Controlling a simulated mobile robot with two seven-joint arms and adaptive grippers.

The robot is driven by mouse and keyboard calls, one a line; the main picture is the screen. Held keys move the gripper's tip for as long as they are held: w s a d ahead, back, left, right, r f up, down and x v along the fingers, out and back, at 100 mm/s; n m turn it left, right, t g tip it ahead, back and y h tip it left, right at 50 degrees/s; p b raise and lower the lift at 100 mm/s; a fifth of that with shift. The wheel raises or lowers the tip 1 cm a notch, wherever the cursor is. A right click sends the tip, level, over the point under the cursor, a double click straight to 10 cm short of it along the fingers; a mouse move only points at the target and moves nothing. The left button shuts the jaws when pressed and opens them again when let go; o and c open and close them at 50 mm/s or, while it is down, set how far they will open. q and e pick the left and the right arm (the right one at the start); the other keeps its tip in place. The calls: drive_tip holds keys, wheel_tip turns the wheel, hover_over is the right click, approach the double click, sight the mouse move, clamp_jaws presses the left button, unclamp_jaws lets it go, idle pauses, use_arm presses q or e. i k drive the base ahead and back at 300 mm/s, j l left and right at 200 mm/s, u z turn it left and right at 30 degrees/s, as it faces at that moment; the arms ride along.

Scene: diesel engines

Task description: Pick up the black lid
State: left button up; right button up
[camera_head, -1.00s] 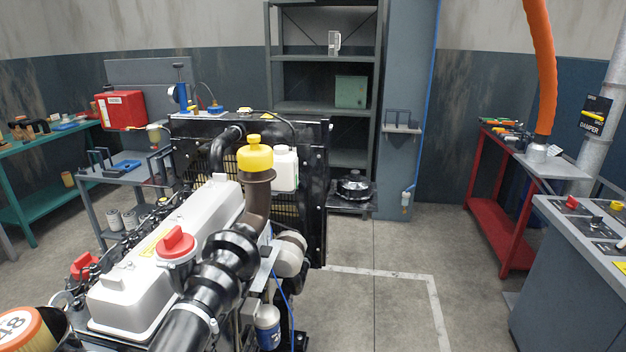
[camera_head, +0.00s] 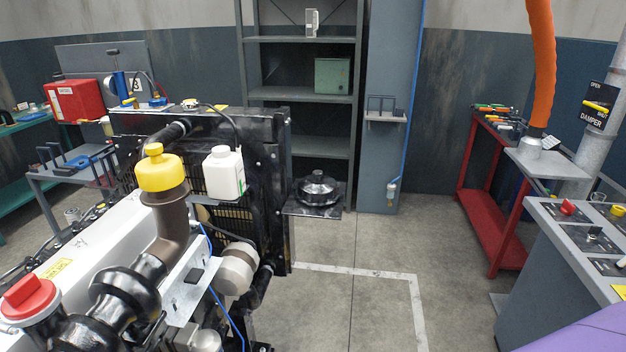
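A black round lid-like object (camera_head: 317,187) with a raised centre sits on a low dark platform (camera_head: 330,208) at the foot of the grey shelf unit, just right of the radiator. I cannot tell for sure that it is the black lid. Neither of my grippers is in view.
The engine, with a white cover (camera_head: 95,245), yellow cap (camera_head: 160,170) and red cap (camera_head: 28,297), fills the left front. A white bottle (camera_head: 224,175) is by the radiator (camera_head: 268,190). A control console (camera_head: 560,260) and red bench (camera_head: 490,225) stand right. The middle floor (camera_head: 385,240) is clear.

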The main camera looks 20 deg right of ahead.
sight(316, 189)
drive_tip(key=i+l, duration=0.15)
drive_tip(key=l, duration=0.25)
drive_tip(key=i+l+u, duration=0.1)
drive_tip(key=l, duration=0.35)
drive_tip(key=i+l, duration=0.1)
drive_tip(key=l, duration=0.3)
drive_tip(key=i+l+u, duration=0.1)
drive_tip(key=l, duration=0.3)
drive_tip(key=i+l, duration=0.1)
drive_tip(key=l, duration=0.35)
